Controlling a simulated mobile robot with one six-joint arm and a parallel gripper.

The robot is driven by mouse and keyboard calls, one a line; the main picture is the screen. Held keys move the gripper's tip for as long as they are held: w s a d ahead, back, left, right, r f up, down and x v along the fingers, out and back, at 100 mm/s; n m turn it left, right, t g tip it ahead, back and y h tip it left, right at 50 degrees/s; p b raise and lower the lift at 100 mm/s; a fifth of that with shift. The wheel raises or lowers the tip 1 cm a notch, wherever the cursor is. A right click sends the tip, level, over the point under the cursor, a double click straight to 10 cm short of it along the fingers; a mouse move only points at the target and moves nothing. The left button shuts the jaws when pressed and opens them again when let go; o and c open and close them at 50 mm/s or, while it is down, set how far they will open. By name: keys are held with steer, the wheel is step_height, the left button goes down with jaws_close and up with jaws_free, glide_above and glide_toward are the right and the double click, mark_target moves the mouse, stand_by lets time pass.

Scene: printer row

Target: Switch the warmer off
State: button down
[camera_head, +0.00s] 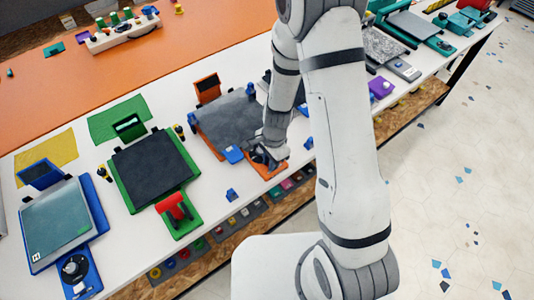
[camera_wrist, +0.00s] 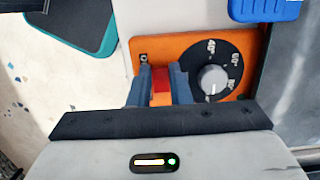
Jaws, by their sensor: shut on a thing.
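The warmer is a grey plate (camera_head: 228,118) in an orange frame, with an orange control panel (camera_head: 260,170) at its front edge. In the wrist view the orange panel (camera_wrist: 175,50) carries a black dial with a grey knob (camera_wrist: 213,78) and white temperature marks. A red switch (camera_wrist: 161,84) stands left of the dial, between the fingers of my gripper (camera_wrist: 162,78). My gripper is shut on this switch. Its lower part is hidden behind the fingers. In the head view my gripper (camera_head: 263,155) is over the panel and hides the switch.
A blue block (camera_wrist: 265,8) sits beside the panel, and it also shows in the head view (camera_head: 233,154). A green-framed black plate (camera_head: 152,170) with a red handle (camera_head: 175,207) and a blue-framed plate (camera_head: 62,222) stand to the left. Small loose parts lie on the white table.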

steer(key=p, duration=0.3)
steer(key=shift+s+r+h, duration=0.2)
steer(key=shift+s+h, duration=0.05)
steer(key=shift+h, duration=0.15)
steer(key=shift+f+t+p, duration=0.3)
steer(key=shift+p, duration=0.1)
steer(key=c, duration=1.3)
jaws_free()
steer(key=shift+w+r, duration=0.1)
steer(key=shift+c, duration=0.2)
step_height(320, 180, up, 8)
steer(key=shift+b, duration=0.3)
